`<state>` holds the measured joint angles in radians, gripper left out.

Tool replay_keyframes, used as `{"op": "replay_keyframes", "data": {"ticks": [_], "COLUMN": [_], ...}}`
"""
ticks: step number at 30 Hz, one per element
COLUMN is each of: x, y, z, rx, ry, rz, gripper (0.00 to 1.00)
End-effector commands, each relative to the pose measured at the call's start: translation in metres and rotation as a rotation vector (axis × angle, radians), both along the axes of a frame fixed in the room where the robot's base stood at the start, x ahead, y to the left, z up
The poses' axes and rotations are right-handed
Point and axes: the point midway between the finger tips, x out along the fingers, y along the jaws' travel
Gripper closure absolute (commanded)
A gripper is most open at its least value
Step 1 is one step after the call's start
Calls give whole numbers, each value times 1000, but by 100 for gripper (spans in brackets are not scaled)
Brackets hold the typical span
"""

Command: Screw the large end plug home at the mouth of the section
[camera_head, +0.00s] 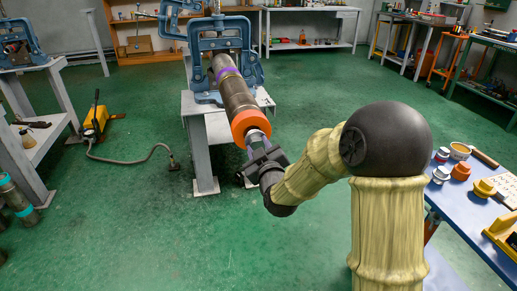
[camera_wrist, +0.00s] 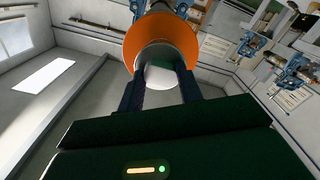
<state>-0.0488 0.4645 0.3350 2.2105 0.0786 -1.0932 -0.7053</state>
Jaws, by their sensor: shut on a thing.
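The pipe section (camera_head: 237,98) is a grey-brown tube with a purple band, sloping towards me from a blue vise (camera_head: 222,48). A wide orange ring (camera_head: 250,121) encircles its near end; in the wrist view the ring (camera_wrist: 148,38) fills the upper middle. A silvery round piece, apparently the large end plug (camera_head: 255,135), sits at the ring's centre; it also shows in the wrist view (camera_wrist: 160,72). My gripper (camera_head: 256,147) is shut on this plug, one finger on each side. The ring hides how deep the plug sits.
A grey stand (camera_head: 205,165) carries the vise. A blue table (camera_head: 470,225) at right holds several caps, including an orange one (camera_head: 461,172). A yellow pump (camera_head: 96,122) and its hose lie on the green floor at left. Floor between is clear.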

Motion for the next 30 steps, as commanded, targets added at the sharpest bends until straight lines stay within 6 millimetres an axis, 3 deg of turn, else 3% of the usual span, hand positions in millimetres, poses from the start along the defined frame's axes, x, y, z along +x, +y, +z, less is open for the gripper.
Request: {"op": "replay_keyframes", "data": {"ticks": [30], "x": [13], "y": [4], "z": [1], "rx": [1], "ry": [-2], "rz": [0], "gripper": [86]}}
